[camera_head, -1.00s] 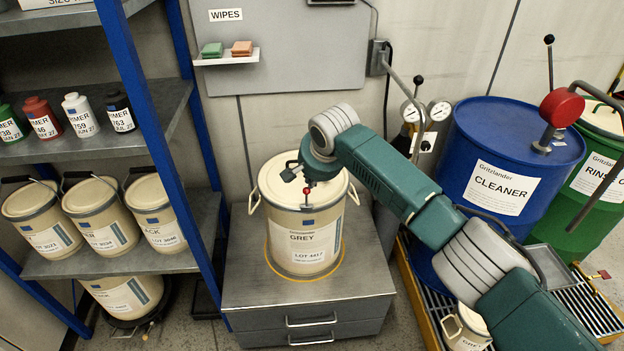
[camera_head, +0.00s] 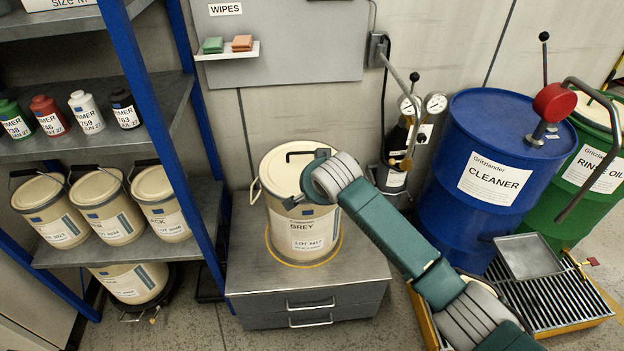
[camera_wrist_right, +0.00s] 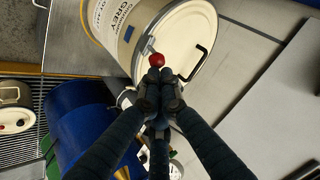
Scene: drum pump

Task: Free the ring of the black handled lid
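The cream GREY drum (camera_head: 303,232) stands upright on the grey cabinet. Its cream lid (camera_head: 283,170) is on, with a black handle (camera_head: 300,154); the handle also shows in the right wrist view (camera_wrist_right: 204,62). The ring runs around the lid's rim, with a grey latch lever (camera_wrist_right: 148,47) ending in a red knob (camera_wrist_right: 157,60). My right gripper (camera_wrist_right: 160,72) has its fingers together, tips right at the knob; I cannot tell whether they touch it. In the head view, my right gripper (camera_head: 292,201) is at the drum's front upper side, hiding the knob. My left gripper is out of view.
A blue CLEANER drum (camera_head: 500,165) and a green drum (camera_head: 585,170) stand at right, with an empty tray (camera_head: 527,257) on the grating. A gas bottle with gauges (camera_head: 397,165) is behind my arm. Shelves with pails (camera_head: 107,212) are left. The cabinet top (camera_head: 250,277) is otherwise clear.

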